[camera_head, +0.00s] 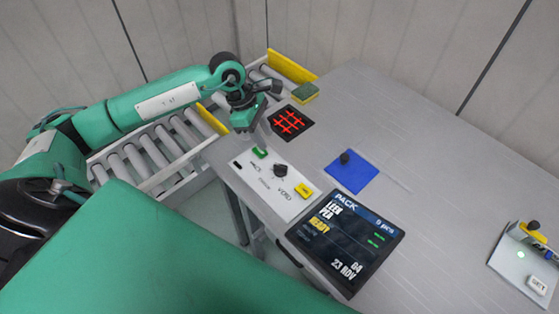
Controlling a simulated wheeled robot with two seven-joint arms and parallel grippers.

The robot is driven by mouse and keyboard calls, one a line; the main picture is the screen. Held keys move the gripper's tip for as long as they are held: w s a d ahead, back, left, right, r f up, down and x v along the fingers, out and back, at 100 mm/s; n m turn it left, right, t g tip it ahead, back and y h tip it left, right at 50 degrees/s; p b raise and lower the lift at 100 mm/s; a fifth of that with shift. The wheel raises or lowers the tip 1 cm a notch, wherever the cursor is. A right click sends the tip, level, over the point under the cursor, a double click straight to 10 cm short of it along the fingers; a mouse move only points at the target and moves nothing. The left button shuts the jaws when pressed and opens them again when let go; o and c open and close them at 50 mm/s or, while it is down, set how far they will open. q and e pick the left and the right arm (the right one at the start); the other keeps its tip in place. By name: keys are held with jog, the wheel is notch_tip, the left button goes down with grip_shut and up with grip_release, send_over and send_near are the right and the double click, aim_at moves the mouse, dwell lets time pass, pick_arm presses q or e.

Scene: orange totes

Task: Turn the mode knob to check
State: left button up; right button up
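The mode knob (280,170) is a small black knob on a pale control panel (247,178) at the near left edge of the table. Small printed labels surround it; one to its lower right seems to read VOID, the others are too small to read. I cannot tell which label its pointer faces. My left gripper (262,138) points down above the panel's far end, up and left of the knob and apart from it. Its fingertips are small and partly hidden, so its opening is unclear. My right gripper is out of view.
A yellow button (303,190) and a green piece (260,153) sit on the panel. Nearby are a dark screen (345,240), a red-grid tile (290,123), a blue pad (351,172) with a black knob and a green-yellow sponge (305,93). A roller conveyor (150,153) lies left.

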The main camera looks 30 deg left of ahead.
aim_at(281, 165)
pick_arm(q)
jog(key=p+x, duration=0.3)
jog(key=x, duration=0.7)
jog(key=shift+d+f, duration=0.3)
jog(key=shift+f, duration=0.05)
jog(key=shift+w+d+f, duration=0.1)
jog(key=shift+d+f, duration=0.05)
jog(key=shift+f, duration=0.3)
jog(key=shift+c, duration=0.2)
grip_shut()
